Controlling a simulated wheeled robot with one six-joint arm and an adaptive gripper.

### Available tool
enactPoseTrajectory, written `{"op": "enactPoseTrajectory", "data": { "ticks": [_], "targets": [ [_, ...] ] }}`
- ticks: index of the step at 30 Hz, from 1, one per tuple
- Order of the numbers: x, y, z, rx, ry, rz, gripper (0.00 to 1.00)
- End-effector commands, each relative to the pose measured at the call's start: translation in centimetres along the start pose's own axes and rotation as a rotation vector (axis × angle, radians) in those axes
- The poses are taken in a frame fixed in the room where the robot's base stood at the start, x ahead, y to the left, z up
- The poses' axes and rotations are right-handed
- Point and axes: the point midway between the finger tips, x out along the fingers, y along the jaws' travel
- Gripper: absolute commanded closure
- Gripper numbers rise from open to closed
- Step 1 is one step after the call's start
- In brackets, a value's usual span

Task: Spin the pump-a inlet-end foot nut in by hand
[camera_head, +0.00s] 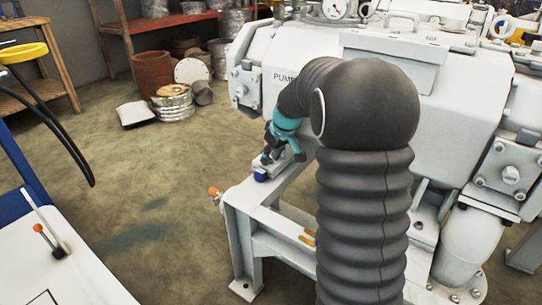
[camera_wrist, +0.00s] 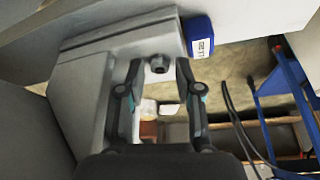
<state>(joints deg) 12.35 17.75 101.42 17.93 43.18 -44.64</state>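The foot nut (camera_wrist: 157,65) shows in the wrist view as a small dark grey hex piece on the pump's pale grey foot (camera_wrist: 85,75). My gripper (camera_wrist: 158,80) has one finger to each side of it, with a narrow gap visible beside the nut; I cannot tell how deep the fingertips reach. In the head view my gripper (camera_head: 270,154), with teal parts, is angled down at the foot on the left end of the white frame (camera_head: 243,195). The nut itself is hidden there.
A blue block with a white label (camera_wrist: 199,38) sits right beside the foot; it also shows in the head view (camera_head: 261,175). The pump body (camera_head: 300,70) rises close behind my gripper. An orange-tipped fitting (camera_head: 214,192) sticks out at the frame's left end. Open floor (camera_head: 150,190) lies left.

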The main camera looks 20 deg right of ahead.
Motion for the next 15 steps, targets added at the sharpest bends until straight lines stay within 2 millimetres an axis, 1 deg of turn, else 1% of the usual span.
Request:
{"op": "enactPoseTrajectory", "data": {
  "ticks": [1, 3, 11, 15],
  "targets": [
    [-0.01, 0.00, 0.00, 0.000, 0.000, 0.000, 0.85],
    [-0.02, 0.00, 0.00, 0.000, 0.000, 0.000, 1.00],
    [-0.05, -0.02, -0.01, 0.007, 0.000, 0.003, 1.00],
    [-0.11, -0.11, -0.03, 0.038, -0.001, 0.015, 1.00]
  ]
}}
